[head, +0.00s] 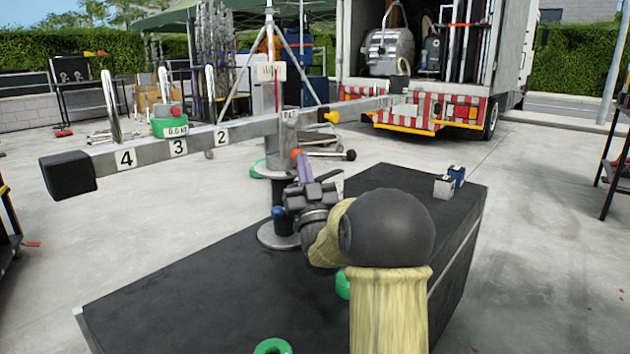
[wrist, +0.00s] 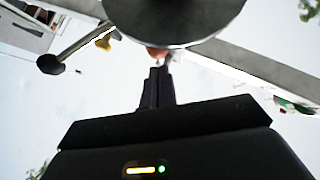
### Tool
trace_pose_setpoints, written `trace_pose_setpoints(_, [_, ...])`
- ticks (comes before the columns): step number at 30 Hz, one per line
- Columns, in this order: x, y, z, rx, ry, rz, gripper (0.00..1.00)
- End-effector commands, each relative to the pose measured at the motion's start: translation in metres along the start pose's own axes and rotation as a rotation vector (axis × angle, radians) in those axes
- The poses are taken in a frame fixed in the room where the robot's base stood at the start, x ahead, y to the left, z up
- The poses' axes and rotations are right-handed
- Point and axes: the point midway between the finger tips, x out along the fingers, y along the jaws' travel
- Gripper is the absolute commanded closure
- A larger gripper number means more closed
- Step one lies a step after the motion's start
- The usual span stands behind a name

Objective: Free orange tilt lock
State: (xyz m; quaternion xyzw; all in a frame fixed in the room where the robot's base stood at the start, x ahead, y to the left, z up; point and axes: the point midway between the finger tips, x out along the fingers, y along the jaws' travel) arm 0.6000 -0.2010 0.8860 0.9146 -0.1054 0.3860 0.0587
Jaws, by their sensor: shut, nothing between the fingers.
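The orange tilt lock (head: 296,153) is a small knob on the post under the long grey beam (head: 204,139). My gripper (head: 302,163) points up at it, with its fingertips right at the knob. In the wrist view the fingers of my gripper (wrist: 158,72) are together, and the orange lock (wrist: 156,52) shows just past their tips, below a round grey disc (wrist: 180,18). Whether the tips touch the lock I cannot tell. Part of the lock is hidden by the fingers and the disc.
A lever with a black knob (head: 351,155) sticks out right of the post. A yellow knob (head: 331,117) sits on the beam, and a blue knob (head: 278,212) is low on the post. The black platform (head: 190,290) holds green rings and small blocks (head: 444,186).

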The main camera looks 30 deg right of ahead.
Motion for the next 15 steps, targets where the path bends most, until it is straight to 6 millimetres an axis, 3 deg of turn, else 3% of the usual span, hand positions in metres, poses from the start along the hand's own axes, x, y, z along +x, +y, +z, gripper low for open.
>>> trace_pose_setpoints(15, [-0.062, 0.002, -0.059, -0.002, -0.001, 0.001, 1.00])
